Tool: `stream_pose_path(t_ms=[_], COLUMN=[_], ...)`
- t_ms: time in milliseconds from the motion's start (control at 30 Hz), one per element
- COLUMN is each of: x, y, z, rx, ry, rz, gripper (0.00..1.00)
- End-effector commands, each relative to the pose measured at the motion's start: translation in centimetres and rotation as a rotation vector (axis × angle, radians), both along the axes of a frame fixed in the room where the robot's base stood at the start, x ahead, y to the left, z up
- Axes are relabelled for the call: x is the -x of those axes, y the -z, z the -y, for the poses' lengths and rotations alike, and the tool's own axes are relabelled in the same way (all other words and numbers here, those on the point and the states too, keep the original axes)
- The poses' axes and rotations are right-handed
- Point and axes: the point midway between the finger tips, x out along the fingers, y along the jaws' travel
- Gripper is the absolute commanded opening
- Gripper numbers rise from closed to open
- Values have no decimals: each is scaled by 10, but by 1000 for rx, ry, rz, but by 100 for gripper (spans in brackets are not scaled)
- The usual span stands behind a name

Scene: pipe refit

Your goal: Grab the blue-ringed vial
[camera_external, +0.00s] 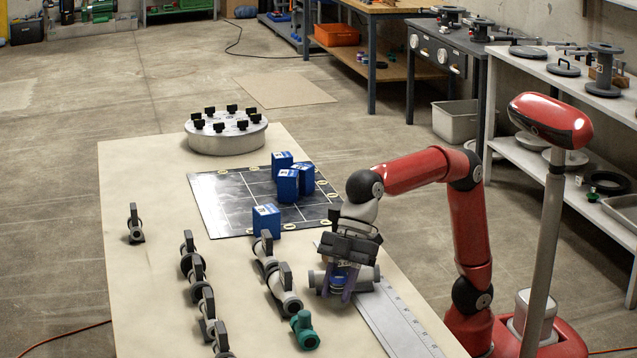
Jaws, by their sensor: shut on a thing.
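My gripper (338,291) points down over the right part of the table, near the grey metal strip. Its two purple-tinted fingers are shut on the blue-ringed vial (338,281), of which a small blue part shows between them. A grey cylindrical pipe-like body (364,277) lies crosswise at the fingers, showing on both sides. Whether it is one piece with the blue ring is hard to tell, as the fingers and gripper body hide the middle. I cannot tell whether the held thing touches the table.
Left of my gripper stand grey valve fittings (284,290) and a green fitting (304,330). More fittings form a row (196,275) further left. Blue boxes (288,186) stand on a dark gridded mat (215,198). A round flanged lid (228,138) sits at the far end.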

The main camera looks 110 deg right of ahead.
Motion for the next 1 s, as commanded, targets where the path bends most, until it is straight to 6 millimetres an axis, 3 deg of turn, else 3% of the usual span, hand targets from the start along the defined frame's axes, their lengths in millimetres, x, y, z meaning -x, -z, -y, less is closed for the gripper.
stream_pose_path(t_ms=[167,367,500,700,1000], x=[-1,-1,-1,-2,-1], y=[-42,-110,-138,-167,-184], z=[-1,-1,-2,-2,-1], rx=[-2,-4,-3,-2,0], ry=[-2,-1,-2,-4,-3], rz=[5,6,4,2,1], gripper=[8,8,8,8,8])
